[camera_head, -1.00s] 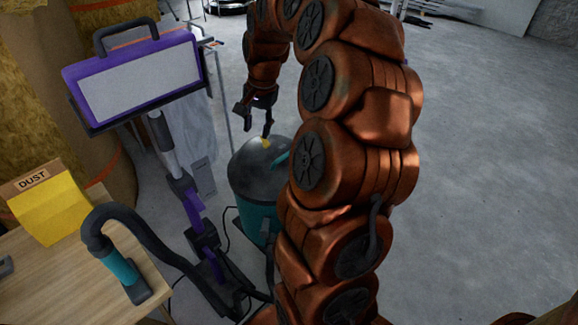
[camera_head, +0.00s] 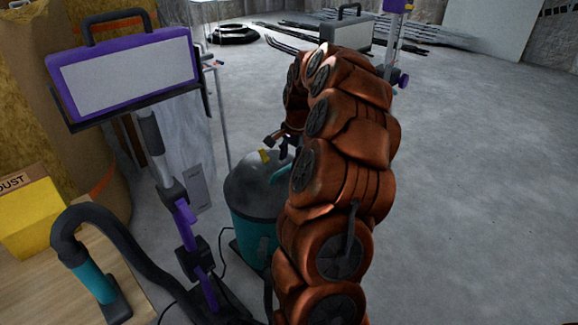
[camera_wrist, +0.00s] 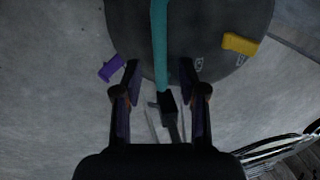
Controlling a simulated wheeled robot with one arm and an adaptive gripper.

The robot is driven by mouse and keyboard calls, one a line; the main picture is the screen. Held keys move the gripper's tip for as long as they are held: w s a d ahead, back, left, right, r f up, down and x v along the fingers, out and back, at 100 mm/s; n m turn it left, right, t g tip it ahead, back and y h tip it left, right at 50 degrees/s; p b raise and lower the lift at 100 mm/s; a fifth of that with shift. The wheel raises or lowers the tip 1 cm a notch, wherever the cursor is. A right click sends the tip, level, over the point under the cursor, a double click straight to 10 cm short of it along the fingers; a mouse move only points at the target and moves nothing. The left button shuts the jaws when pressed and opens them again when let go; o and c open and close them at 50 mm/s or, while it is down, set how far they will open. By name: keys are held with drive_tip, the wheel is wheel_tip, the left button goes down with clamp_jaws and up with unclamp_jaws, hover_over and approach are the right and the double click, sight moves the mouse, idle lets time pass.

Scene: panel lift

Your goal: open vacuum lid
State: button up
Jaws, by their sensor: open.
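The vacuum (camera_head: 252,235) stands on the floor, with a teal body and a grey domed lid (camera_head: 250,187). The lid also shows from above in the wrist view (camera_wrist: 215,55). A teal handle (camera_wrist: 160,45) runs along the lid, and a part of it shows in the head view (camera_head: 281,174).
A purple-framed work light (camera_head: 125,70) on a stand is left of the vacuum. A teal hose nozzle (camera_head: 95,280) and a yellow dust box (camera_head: 30,220) are on the table at the left. The floor on the right (camera_head: 480,200) is clear.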

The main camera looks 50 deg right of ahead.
drive_tip(key=shift+w+f, duration=0.25)
drive_tip(key=shift+f, duration=1)
drive_tip(key=shift+c, duration=0.3)
clamp_jaws()
